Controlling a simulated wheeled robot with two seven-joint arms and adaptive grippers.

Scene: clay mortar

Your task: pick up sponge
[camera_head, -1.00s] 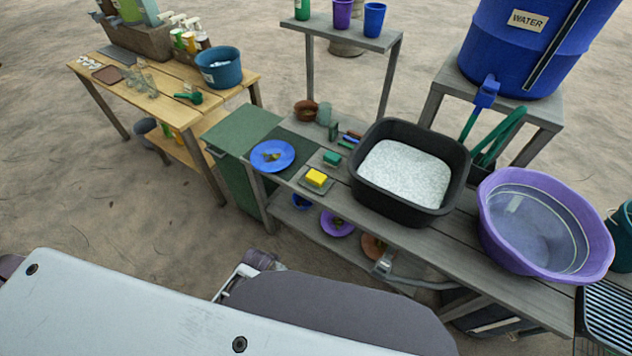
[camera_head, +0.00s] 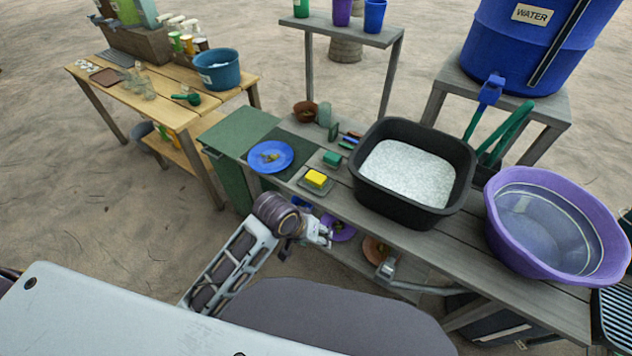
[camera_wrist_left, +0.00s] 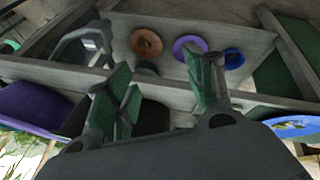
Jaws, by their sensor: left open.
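A yellow sponge (camera_head: 316,178) lies on a small dark tray (camera_head: 325,190) near the front edge of the grey bench. A green block (camera_head: 332,158), possibly another sponge, lies just behind it. My left gripper (camera_head: 321,237) is in front of the bench and below its top, apart from the yellow sponge. In the left wrist view its fingers (camera_wrist_left: 165,78) with green pads are spread with nothing between them. The yellow sponge cannot be made out in that view. My right gripper is not in view.
A black tub (camera_head: 398,205) of white granules and a purple basin (camera_head: 555,272) stand right of the sponge. A blue plate (camera_head: 270,156) is to its left. Purple (camera_wrist_left: 190,46) and brown (camera_wrist_left: 146,43) dishes sit on the lower shelf behind my gripper.

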